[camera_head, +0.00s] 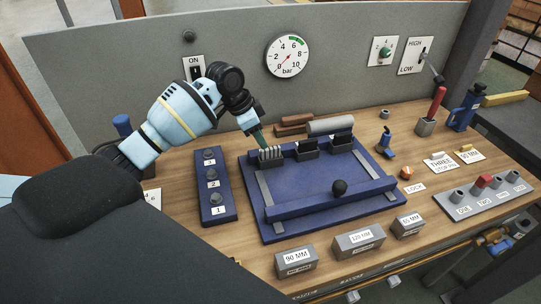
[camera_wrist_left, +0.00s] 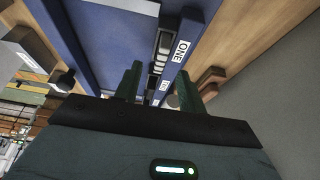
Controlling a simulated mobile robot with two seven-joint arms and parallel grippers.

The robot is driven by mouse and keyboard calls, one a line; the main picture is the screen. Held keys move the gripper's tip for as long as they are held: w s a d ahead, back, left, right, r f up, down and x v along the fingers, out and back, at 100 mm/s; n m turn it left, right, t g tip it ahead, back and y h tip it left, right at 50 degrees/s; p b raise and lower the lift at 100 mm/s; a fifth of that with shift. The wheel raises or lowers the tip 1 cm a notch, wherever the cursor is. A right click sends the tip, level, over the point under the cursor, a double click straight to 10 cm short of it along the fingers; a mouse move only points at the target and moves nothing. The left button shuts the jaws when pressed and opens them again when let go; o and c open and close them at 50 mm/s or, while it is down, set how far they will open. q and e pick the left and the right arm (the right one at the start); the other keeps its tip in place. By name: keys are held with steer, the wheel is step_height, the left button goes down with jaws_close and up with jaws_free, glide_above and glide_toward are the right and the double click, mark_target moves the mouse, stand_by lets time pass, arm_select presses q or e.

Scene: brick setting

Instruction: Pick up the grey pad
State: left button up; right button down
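A small grey ribbed piece (camera_head: 271,154), which may be the grey pad, sits at the back left of the blue fixture (camera_head: 310,178). My left gripper (camera_head: 258,137) reaches down just above it, and its fingertips partly cover it. In the left wrist view the two dark green fingers are apart (camera_wrist_left: 159,72). Between and beyond them are a grey slotted piece (camera_wrist_left: 163,45) and a blue block (camera_wrist_left: 180,55) labelled ONE. I cannot tell whether the fingers touch anything. My right gripper is not in view.
A grey roller (camera_head: 330,125) lies right of the gripper, with brown bars (camera_head: 293,129) behind. A blue button box (camera_head: 212,186) stands left. Grey blocks (camera_head: 358,241) line the front. A grey panel (camera_head: 240,60) with a gauge (camera_head: 288,56) closes the back.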

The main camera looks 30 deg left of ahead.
mark_target(270, 148)
arm_select(q)
steer(key=shift+w+x, duration=0.2)
steer(key=shift+x, duration=1.6)
steer(key=shift+w+x, duration=0.15)
steer(key=shift+x, duration=1.65)
steer(key=shift+d+r, duration=0.1)
steer(key=shift+r, duration=0.05)
jaws_close()
